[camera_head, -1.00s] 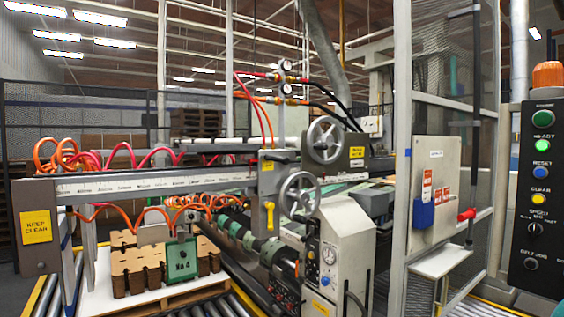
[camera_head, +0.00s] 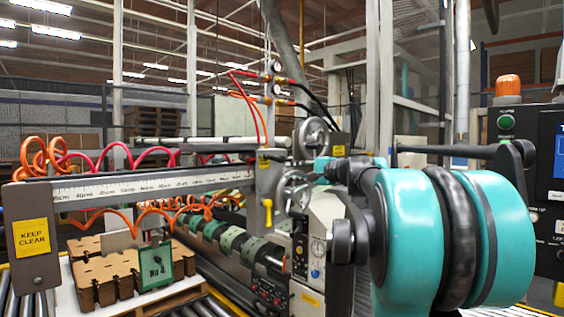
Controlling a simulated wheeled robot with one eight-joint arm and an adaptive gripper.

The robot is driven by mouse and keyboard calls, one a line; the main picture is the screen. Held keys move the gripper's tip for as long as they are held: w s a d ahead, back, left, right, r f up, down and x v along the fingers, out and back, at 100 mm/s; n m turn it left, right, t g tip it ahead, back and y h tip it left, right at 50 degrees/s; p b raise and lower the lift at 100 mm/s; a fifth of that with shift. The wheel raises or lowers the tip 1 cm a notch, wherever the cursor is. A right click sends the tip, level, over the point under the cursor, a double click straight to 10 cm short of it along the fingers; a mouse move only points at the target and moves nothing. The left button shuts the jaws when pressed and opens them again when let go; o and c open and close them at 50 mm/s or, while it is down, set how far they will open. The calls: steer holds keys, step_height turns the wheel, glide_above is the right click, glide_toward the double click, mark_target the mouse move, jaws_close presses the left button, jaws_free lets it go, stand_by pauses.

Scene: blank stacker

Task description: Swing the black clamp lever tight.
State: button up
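I cannot pick out the black clamp lever with certainty. A small dark bar (camera_head: 277,155) sticks out at the top of the grey clamp block on the ruler beam, beside the upper handwheel (camera_head: 314,138); it may be the lever. A yellow handle (camera_head: 267,211) hangs below that block. My teal and black arm fills the right of the view and reaches left toward the handwheels. Its far end, where my gripper (camera_head: 318,174) seems to be, is small and dark in front of the lower handwheel (camera_head: 293,192). The fingers cannot be made out, nor whether they touch anything.
The ruler beam (camera_head: 150,188) runs left to a grey end plate with a KEEP CLEAR sign (camera_head: 31,237). Cardboard blanks (camera_head: 105,275) and a green No 4 plate (camera_head: 155,266) sit below. A control panel (camera_head: 508,160) stands at right, partly behind my arm.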

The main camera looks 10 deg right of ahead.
mark_target(273, 158)
steer(key=shift+m+t, duration=0.5)
steer(key=shift+w+a+r, duration=0.65)
steer(key=shift+w+a, duration=0.25)
steer(key=shift+w, duration=0.6)
steer(key=shift+w+a+r, duration=0.65)
steer(key=shift+w+a, duration=0.3)
steer(key=shift+w, duration=0.55)
steer(key=shift+w+a+r, duration=0.65)
steer(key=shift+w+a, duration=0.25)
steer(key=shift+w, duration=0.6)
steer(key=m, duration=0.1)
steer(key=r+m, duration=0.1)
steer(key=m, duration=0.1)
steer(key=shift+w+d+r+m, duration=0.15)
steer(key=shift+d+r+m, duration=0.15)
steer(key=w+d+r+m, duration=0.3)
steer(key=d+m, duration=0.1)
steer(key=m, duration=0.9)
steer(key=v, duration=0.9)
steer(key=shift+f, duration=0.2)
steer(key=shift+s+a, duration=0.1)
